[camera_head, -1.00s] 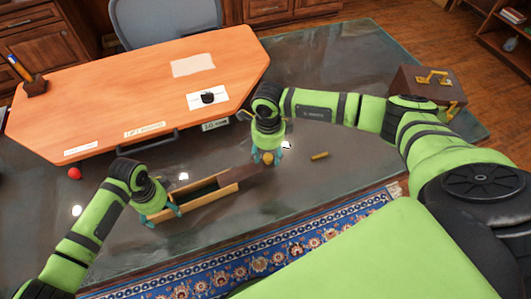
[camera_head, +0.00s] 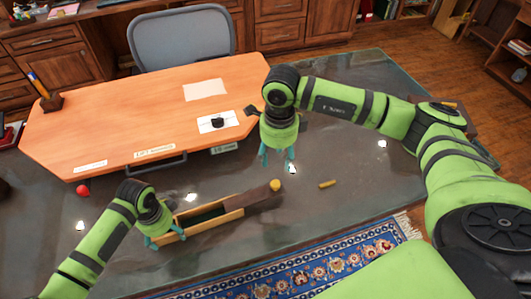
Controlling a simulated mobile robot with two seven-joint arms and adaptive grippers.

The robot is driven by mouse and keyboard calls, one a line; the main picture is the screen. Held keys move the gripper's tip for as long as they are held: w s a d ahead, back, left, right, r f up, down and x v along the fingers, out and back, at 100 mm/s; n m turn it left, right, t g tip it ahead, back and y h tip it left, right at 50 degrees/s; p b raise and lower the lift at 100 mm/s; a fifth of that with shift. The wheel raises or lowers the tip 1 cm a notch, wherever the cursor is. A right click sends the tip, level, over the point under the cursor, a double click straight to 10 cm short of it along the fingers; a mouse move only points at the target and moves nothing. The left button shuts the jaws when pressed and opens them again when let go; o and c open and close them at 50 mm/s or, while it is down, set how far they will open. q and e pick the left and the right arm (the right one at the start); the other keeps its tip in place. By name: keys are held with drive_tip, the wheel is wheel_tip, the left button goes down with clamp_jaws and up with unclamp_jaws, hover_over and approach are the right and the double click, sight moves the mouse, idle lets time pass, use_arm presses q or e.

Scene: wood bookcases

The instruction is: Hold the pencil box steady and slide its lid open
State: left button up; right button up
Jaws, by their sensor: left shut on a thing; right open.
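The wooden pencil box (camera_head: 218,224) lies on the dark glass tabletop, its narrow dark inside showing along much of its length. Its dark brown lid (camera_head: 264,197) sticks out past the box's right end, with a round yellow knob (camera_head: 275,185) at the far end. My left gripper (camera_head: 166,241) is shut on the left end of the box. My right gripper (camera_head: 276,160) is open and empty, above and behind the knob, apart from it. The left end of the box is partly hidden by my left gripper.
A small yellow piece (camera_head: 327,184) lies on the glass right of the lid. A red ball (camera_head: 83,190) lies at the left. The orange wooden board (camera_head: 120,112) with a pen holder (camera_head: 52,102) is behind. A grey chair (camera_head: 182,38) stands beyond. Glass at the right is mostly clear.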

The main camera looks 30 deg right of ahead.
use_arm(q)
drive_tip(key=o, duration=1.4)
drive_tip(key=shift+a+f, duration=0.1)
drive_tip(key=shift+f, duration=0.05)
